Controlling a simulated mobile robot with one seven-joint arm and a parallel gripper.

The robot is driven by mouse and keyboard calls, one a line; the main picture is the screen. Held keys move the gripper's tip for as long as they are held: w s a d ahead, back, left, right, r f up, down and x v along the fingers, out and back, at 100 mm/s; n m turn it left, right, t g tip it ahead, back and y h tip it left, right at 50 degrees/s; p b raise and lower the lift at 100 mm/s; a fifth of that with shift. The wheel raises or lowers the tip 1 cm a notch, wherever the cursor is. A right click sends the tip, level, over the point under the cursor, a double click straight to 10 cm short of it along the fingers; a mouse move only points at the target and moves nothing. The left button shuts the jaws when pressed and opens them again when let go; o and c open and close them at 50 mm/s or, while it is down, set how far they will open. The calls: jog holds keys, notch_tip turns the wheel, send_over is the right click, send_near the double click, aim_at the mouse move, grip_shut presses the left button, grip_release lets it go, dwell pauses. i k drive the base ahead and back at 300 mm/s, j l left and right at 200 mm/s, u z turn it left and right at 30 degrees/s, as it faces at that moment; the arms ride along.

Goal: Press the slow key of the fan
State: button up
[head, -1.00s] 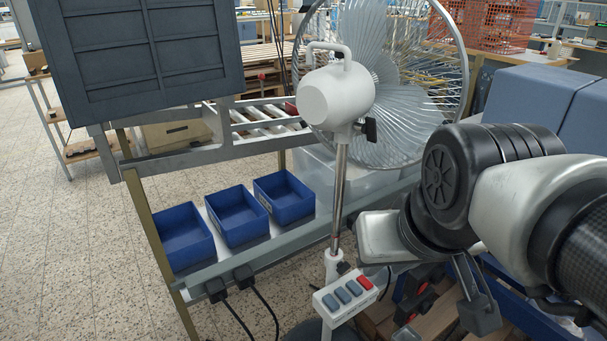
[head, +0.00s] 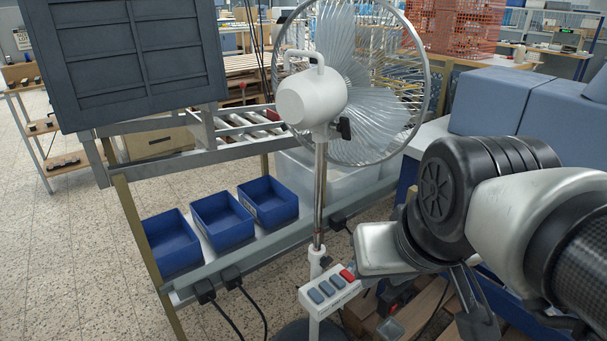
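The fan (head: 312,98) stands upright in the middle of the head view, with a white motor housing, a wire cage and a metal pole. Its key box (head: 331,291) is on the lower pole, with several grey-blue keys (head: 326,289) and one red key (head: 347,275) at the right end. The key labels are too small to read. My gripper (head: 474,304) points downward to the right of the key box, apart from it. Part of it is hidden behind my wrist, and its fingers cannot be clearly told apart.
Blue bins (head: 222,219) sit on a low shelf left of the pole, beside a roller conveyor (head: 245,130). A dark panelled cabinet (head: 130,62) is at upper left. Blue boxes (head: 490,98) stand behind my arm. A wooden pallet (head: 425,305) lies low at right.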

aim_at(340, 283)
jog(key=l+u, duration=0.1)
jog(key=l, duration=0.25)
jog(key=i+j+z, duration=0.35)
jog(key=j+z, duration=0.15)
jog(key=j, duration=0.15)
jog(key=k+l, duration=0.35)
jog(key=l, duration=0.2)
jog(key=l+u, duration=0.1)
jog(key=u, duration=0.75)
jog(key=l+u, duration=0.2)
jog(key=u, duration=0.2)
jog(key=l+u, duration=0.1)
jog(key=u, duration=0.3)
jog(key=l+u, duration=0.1)
jog(key=u, duration=0.35)
